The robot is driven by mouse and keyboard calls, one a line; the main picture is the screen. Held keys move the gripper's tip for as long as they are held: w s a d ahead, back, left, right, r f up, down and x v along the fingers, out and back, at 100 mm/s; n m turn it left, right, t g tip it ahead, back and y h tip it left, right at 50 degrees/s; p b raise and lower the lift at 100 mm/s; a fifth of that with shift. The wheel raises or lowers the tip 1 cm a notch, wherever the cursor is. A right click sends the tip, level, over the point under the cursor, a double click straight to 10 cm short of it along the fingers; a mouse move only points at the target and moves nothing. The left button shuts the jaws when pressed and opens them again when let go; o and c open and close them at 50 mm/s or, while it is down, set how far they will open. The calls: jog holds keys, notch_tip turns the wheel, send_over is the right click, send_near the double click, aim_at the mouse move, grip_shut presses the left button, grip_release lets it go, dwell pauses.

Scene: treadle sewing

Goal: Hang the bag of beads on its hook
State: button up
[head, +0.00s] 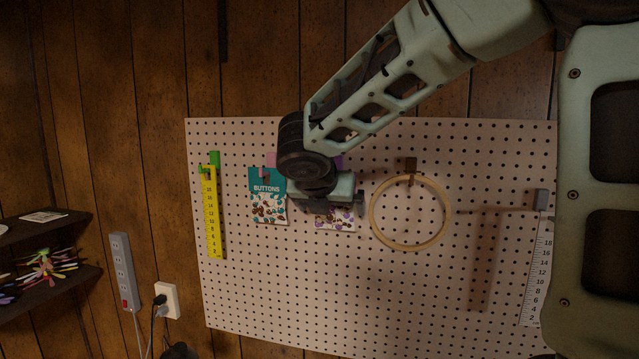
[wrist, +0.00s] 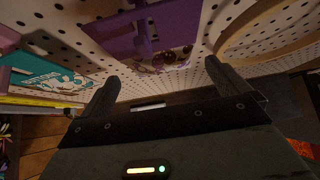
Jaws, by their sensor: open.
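The bag of beads (head: 335,221) hangs against the pegboard in the head view, its upper part hidden behind my gripper (head: 328,200). Purple and brown beads show in its clear lower part. In the wrist view its purple header (wrist: 112,36) lies at the purple hook (wrist: 145,35), and the hook appears to pass through or in front of it; I cannot tell exactly. My gripper (wrist: 162,72) is open, its fingers apart on either side below the header. No finger clearly touches the bag.
A teal buttons bag (head: 266,183) hangs close on the left, with a yellow ruler (head: 212,220) beyond it. A wooden hoop (head: 376,232) hangs close on the right, and a white ruler (head: 536,270) farther right. The pegboard (head: 300,285) is clear below.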

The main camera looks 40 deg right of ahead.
jog(key=b+v, duration=0.3)
jog(key=v, duration=1.2)
jog(key=shift+s+a, duration=0.1)
jog(key=s+a+f+m+g+y+b, duration=0.2)
jog(key=s+a+f+m, duration=0.3)
jog(key=f, duration=0.7)
jog(key=s+a+f+m+g+y+b, duration=0.2)
jog(key=s+a+f+m, duration=0.4)
jog(key=f, duration=0.7)
jog(key=s+a+f+m+g+y+b, duration=0.2)
jog(key=s+a+f+m+y+b, duration=0.2)
jog(key=f, duration=0.8)
jog(key=s+a+m, duration=0.2)
jog(key=s, duration=0.1)
jog(key=shift+s+f+m+y, duration=0.25)
jog(key=shift+m+y, duration=0.05)
jog(key=shift+m, duration=0.1)
